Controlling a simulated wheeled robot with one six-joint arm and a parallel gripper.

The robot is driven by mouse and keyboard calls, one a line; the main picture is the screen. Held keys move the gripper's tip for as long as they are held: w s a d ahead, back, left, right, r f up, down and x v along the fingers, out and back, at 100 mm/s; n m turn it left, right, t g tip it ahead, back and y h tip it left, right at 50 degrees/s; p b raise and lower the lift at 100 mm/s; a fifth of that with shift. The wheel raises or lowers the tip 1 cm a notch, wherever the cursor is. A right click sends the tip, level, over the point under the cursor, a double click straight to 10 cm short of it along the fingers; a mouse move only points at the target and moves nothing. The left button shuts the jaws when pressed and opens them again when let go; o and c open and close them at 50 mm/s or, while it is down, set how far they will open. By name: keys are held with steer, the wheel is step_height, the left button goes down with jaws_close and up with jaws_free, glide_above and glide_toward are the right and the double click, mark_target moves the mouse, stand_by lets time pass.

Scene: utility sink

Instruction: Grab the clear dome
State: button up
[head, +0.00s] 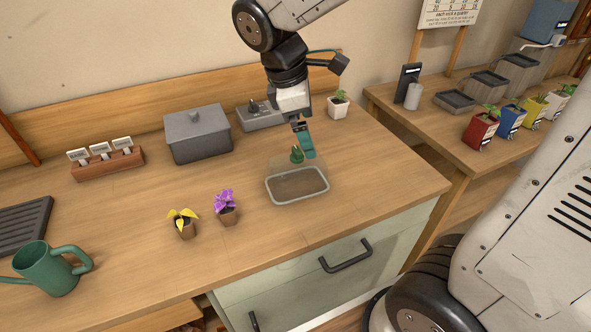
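A clear dome (285,170) shows faintly as a see-through shape over a shallow tray with a pale grey rim (297,200) and a brown inside, on the wooden bench. A small green plant-like shape (296,154) shows at the dome's far side; I cannot tell whether it is behind or inside it. My gripper (306,150) points down at the dome's far right side, its teal fingertip pad close to the dome. Contact is unclear. One finger hides the other, so the opening between them is not visible.
Two small potted plants, yellow (185,224) and purple (226,208), stand left of the tray. A grey lidded box (197,135) and a white pot (339,105) stand behind. A green watering can (52,268) is at front left. Bench wood is clear right of the tray.

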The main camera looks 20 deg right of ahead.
mark_target(296, 150)
steer(key=w+a+f+n, duration=0.1)
steer(key=w+f+n, duration=0.1)
steer(key=w, duration=0.1)
steer(key=w+a+f+n+h, duration=0.1)
steer(key=shift+w+a+n, duration=0.3)
steer(key=shift+n, duration=0.1)
steer(key=shift+w+f, duration=0.15)
steer(key=shift+f, duration=0.2)
steer(key=x, duration=0.7)
steer(key=shift+d+f, duration=0.1)
steer(key=shift+d, duration=0.05)
steer(key=c, duration=1.3)
